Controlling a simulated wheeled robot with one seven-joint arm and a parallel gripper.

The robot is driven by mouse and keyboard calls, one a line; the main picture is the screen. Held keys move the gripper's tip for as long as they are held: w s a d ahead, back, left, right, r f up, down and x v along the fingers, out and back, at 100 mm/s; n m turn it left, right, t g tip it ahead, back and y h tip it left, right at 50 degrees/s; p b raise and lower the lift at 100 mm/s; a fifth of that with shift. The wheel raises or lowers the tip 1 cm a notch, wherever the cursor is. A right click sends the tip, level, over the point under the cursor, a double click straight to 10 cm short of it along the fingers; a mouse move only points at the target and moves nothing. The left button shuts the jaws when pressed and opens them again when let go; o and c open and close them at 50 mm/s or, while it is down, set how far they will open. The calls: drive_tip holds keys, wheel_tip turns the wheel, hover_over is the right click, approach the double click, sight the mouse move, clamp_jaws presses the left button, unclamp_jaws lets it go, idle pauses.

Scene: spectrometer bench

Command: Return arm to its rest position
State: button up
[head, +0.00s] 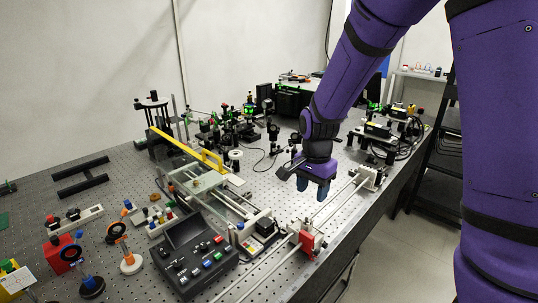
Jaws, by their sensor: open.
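My gripper (313,188) hangs at the end of my purple arm in the head view, right of the picture's middle. Its blue fingertips point down and are apart, with nothing seen between them. It is over the perforated optical bench (140,181), near the rail assembly (336,203) along the bench's front right edge. I cannot tell the exact height of the fingertips above the bench. My arm comes down from the upper right and hides part of the back of the bench.
A dark control box (195,258) with coloured buttons stands at the front. A red carriage (307,243) sits on the rails. A yellow bar (185,150) and several optical mounts stand behind. A dark shelf rack (440,150) stands right of the bench, beyond open floor (410,240).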

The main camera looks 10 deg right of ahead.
drive_tip(key=s+d+r+n+t, duration=0.2)
drive_tip(key=s+r+n, duration=0.3)
drive_tip(key=s+r, duration=0.5)
drive_tip(key=s+d+r+n+t, duration=0.3)
drive_tip(key=s+r+n, duration=0.3)
drive_tip(key=s+r, duration=0.5)
drive_tip(key=shift+s+d+r, duration=0.25)
drive_tip(key=shift+s+d, duration=0.25)
drive_tip(key=shift+s, duration=0.5)
idle(0.6)
